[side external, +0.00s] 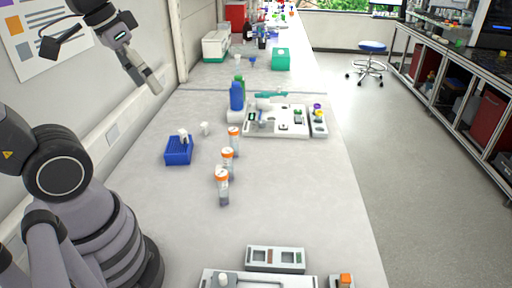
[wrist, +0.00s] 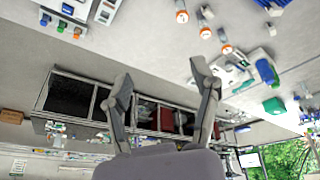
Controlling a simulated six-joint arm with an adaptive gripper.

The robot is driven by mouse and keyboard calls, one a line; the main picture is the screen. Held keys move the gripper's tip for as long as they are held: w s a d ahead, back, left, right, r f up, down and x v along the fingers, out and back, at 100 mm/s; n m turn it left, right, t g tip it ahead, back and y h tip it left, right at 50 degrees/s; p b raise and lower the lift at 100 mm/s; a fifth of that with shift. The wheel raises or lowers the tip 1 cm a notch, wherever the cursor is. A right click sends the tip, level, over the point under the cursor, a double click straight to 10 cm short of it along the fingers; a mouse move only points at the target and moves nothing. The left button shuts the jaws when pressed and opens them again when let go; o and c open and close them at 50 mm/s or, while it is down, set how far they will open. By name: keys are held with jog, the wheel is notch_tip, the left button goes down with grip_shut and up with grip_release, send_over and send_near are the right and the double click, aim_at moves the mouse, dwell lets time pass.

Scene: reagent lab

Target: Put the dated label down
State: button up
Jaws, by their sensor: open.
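I cannot make out a dated label in either view; it may be too small or hidden. My gripper (side external: 150,82) is raised at the upper left of the side view, above the wall side of the bench and well clear of the objects on it. In the wrist view my gripper (wrist: 161,82) has its two fingers spread wide, with nothing between them. Three orange-capped tubes stand in a row on the bench: the front one (side external: 222,188), the middle one (side external: 228,160) and the back one (side external: 234,138).
A blue rack (side external: 178,152) with a white piece on it stands left of the tubes. A white tray (side external: 252,131) with small items and a blue bottle (side external: 237,97) stand behind. A grey-white holder (side external: 275,259) lies at the front.

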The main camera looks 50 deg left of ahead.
jog(key=shift+o, duration=0.6)
jog(key=shift+s+a+r+m+t, duration=0.1)
jog(key=shift+s+r+m+t, duration=0.15)
jog(key=shift+s+t, duration=0.15)
jog(key=shift+s+r+m+t, duration=0.15)
jog(key=shift+s+m+t, duration=0.15)
jog(key=shift+s, duration=0.1)
